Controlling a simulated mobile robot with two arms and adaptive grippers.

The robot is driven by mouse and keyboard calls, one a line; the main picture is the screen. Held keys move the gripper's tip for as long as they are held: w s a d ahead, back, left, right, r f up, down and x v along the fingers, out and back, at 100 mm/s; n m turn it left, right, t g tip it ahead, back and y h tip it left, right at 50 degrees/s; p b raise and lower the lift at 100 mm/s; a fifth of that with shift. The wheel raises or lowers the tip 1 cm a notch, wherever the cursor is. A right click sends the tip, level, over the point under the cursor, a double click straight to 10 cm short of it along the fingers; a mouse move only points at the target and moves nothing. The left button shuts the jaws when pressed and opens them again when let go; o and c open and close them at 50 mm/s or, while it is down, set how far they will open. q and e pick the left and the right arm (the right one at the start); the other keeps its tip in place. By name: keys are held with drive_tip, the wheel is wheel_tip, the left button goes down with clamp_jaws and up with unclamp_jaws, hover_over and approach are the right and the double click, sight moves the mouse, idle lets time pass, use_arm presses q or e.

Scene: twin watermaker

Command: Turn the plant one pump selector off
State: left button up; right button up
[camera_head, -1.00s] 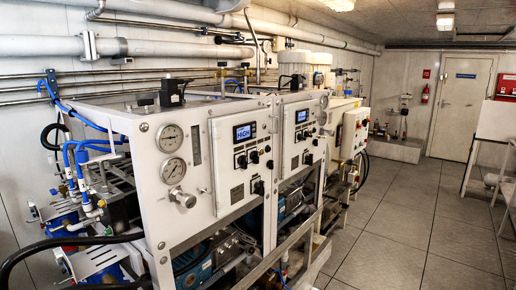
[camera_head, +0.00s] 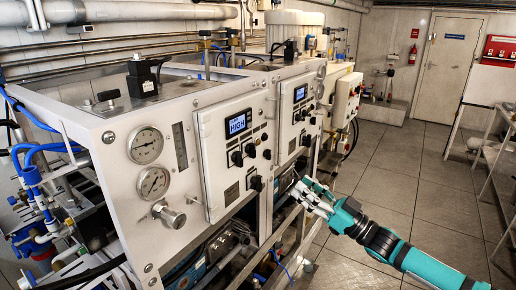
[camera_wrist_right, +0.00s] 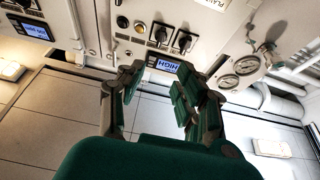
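The near white panel (camera_head: 212,195) has a display reading HIGH (camera_head: 238,123). Below the display are black selector knobs (camera_head: 236,158), (camera_head: 250,150) and another lower black knob (camera_head: 256,183). Their labels are too small to read, so I cannot tell which is the pump selector. My right gripper (camera_head: 312,195) is to the right of this panel, apart from the knobs. In the right wrist view its fingers (camera_wrist_right: 158,95) are spread and empty. That view shows a HIGH display (camera_wrist_right: 163,64) upside down and two black knobs (camera_wrist_right: 158,35), (camera_wrist_right: 183,40). My left gripper is not in view.
Two pressure gauges (camera_head: 145,145), (camera_head: 153,183) and a silver valve knob (camera_head: 169,214) sit left of the panel. A second similar panel (camera_head: 298,118) stands beyond. Frame rails (camera_head: 290,222) run along the low front. The tiled floor (camera_head: 385,180) at right is open.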

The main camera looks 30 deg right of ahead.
drive_tip(key=p, duration=0.1)
approach(255, 150)
drive_tip(key=p+x, duration=0.2)
drive_tip(key=x, duration=0.5)
drive_tip(key=shift+w+r+p, duration=0.3)
drive_tip(key=shift+r+p, duration=0.05)
drive_tip(key=shift+p, duration=0.05)
drive_tip(key=shift+w+a, duration=0.2)
drive_tip(key=shift+w, duration=0.1)
drive_tip(key=shift+w+a+r, duration=0.1)
drive_tip(key=shift+w, duration=0.1)
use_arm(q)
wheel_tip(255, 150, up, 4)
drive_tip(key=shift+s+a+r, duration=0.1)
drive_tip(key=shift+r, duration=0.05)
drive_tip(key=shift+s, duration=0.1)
use_arm(e)
drive_tip(key=shift+c, duration=0.3)
clamp_jaws()
